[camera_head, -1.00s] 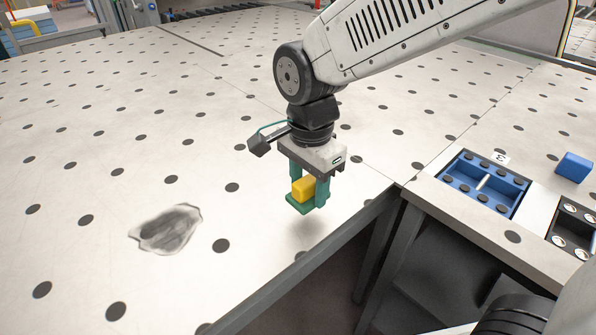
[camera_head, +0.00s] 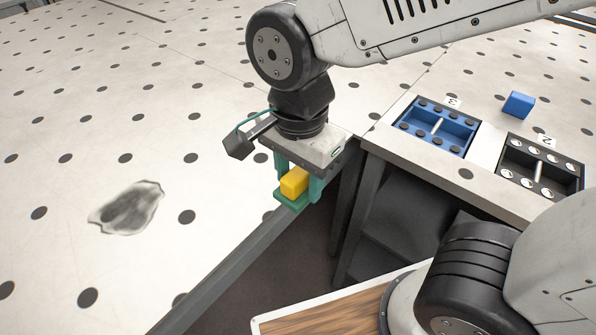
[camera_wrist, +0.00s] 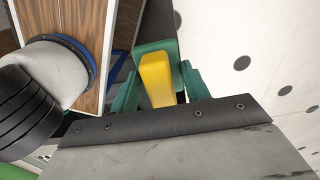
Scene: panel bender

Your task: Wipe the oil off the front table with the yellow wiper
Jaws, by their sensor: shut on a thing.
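The yellow wiper (camera_head: 295,181) is a small block held between the green fingers of my gripper (camera_head: 298,189). It also shows in the wrist view (camera_wrist: 156,79), between the fingers (camera_wrist: 158,85). My gripper is shut on it and hangs at the near edge of the white front table (camera_head: 60,165) in the head view. The oil (camera_head: 126,207) is a grey, see-through smear on the table, well to the left of my gripper and apart from it. Part of the wiper is hidden by the fingers.
To the right stands a side table (camera_head: 466,174) with a blue tray (camera_head: 437,128) and a black tray (camera_head: 541,167). A blue block (camera_head: 518,104) lies behind them. A dark gap lies between the tables. The front table around the oil is clear.

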